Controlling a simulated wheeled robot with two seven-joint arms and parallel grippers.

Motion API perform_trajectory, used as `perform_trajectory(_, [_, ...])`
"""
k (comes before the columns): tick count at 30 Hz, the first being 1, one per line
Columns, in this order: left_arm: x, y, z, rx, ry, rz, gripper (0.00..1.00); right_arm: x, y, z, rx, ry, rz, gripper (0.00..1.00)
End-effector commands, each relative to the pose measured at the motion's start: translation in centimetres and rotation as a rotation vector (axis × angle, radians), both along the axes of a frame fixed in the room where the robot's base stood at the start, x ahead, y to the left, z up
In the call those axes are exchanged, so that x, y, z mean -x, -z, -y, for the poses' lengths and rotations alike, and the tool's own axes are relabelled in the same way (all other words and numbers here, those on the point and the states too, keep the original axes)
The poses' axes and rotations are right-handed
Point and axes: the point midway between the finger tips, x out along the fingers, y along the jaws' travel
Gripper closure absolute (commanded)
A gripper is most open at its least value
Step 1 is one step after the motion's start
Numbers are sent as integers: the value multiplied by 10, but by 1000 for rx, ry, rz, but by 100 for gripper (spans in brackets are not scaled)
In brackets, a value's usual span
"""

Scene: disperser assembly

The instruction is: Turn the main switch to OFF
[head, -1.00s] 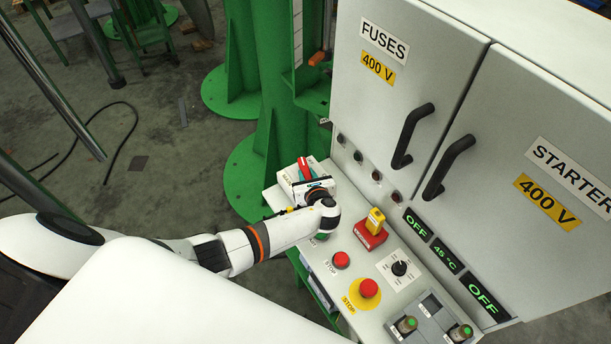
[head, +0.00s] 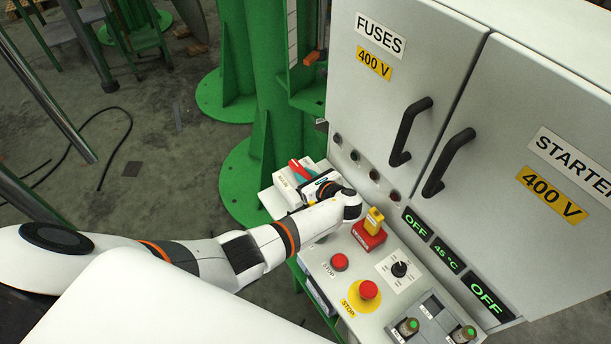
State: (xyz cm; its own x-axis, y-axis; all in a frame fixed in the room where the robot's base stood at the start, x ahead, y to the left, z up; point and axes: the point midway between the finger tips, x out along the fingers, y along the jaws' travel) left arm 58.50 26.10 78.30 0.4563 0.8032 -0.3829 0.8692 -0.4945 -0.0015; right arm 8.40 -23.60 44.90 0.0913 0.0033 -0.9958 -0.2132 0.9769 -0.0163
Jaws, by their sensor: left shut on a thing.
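A yellow knob on a red base (head: 372,233) stands on the sloping control panel (head: 325,257), and I take it to be the main switch. Its lettering is too small to read. My left gripper (head: 311,187) is at the panel's far left end, up and left of this knob and apart from it. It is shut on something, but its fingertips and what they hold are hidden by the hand. A red handle-like piece (head: 299,169) and a teal piece show right beside the hand, over a white labelled surface (head: 285,181). My right gripper is not in view.
Red stop buttons (head: 339,262) and (head: 368,290), a black selector knob (head: 399,269) and green-topped buttons (head: 408,326) sit nearer on the panel. The grey cabinet with black door handles (head: 411,132) rises behind. Green displays read OFF, 45 °C, OFF.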

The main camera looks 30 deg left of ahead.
Motion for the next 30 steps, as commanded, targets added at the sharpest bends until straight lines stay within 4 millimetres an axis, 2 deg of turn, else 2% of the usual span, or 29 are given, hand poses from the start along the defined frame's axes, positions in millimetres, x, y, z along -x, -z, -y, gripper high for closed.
perform_trajectory(3, [-1,-2,-1,-1,-3,4,99,0,0,0,0,0,0,100])
perform_trajectory(4, [-1,-2,-1,-1,-3,4,75,0,0,0,0,0,0,100])
perform_trajectory(8, [-1,-2,-1,-1,-2,4,55,0,0,0,0,0,0,100])
perform_trajectory(16, [0,-1,0,0,-1,2,55,0,0,0,0,0,0,100])
perform_trajectory(20, [4,-4,8,1,1,1,55,0,-2,0,0,0,0,100])
perform_trajectory(30, [35,-30,63,3,1,2,55,0,-7,0,0,0,0,100])
